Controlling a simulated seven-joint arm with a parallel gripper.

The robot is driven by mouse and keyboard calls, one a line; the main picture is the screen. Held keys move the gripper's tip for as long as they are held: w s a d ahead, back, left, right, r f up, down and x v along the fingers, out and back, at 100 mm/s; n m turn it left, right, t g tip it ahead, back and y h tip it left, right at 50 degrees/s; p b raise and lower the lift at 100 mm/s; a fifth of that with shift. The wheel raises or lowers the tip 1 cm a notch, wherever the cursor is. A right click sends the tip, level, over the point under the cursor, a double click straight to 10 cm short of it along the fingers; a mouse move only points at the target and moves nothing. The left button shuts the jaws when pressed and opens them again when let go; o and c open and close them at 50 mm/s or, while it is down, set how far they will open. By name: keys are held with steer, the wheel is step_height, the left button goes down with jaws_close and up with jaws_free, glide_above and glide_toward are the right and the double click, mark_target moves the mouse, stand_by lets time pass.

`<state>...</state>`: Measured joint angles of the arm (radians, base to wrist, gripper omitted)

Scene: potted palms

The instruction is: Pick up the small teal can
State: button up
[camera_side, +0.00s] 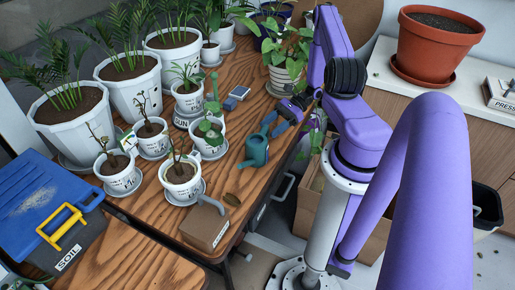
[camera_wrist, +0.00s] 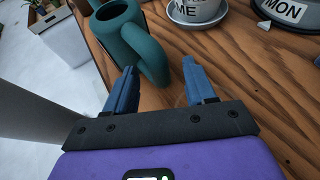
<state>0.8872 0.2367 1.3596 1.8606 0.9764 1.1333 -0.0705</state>
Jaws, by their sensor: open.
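The small teal can (camera_side: 256,151) is a watering can standing upright near the right edge of the wooden table. In the wrist view its open-topped body (camera_wrist: 122,38) is at the upper left, with its curved handle toward me. My gripper (camera_side: 274,124) is beside the can, with its blue fingers pointing at it. In the wrist view my gripper (camera_wrist: 160,70) is open and the handle appears between the two fingertips. Nothing is held. I cannot tell whether a finger touches the handle.
Several white pots stand left of the can, including a seedling pot (camera_side: 209,138). A brown box (camera_side: 205,227) sits at the table's front edge. A leafy plant (camera_side: 287,50) stands behind my gripper. A blue-lidded soil bin (camera_side: 42,205) is at far left.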

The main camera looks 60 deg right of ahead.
mark_target(266, 131)
steer(key=shift+x, duration=1.5)
jaws_close()
steer(key=shift+r, duration=0.15)
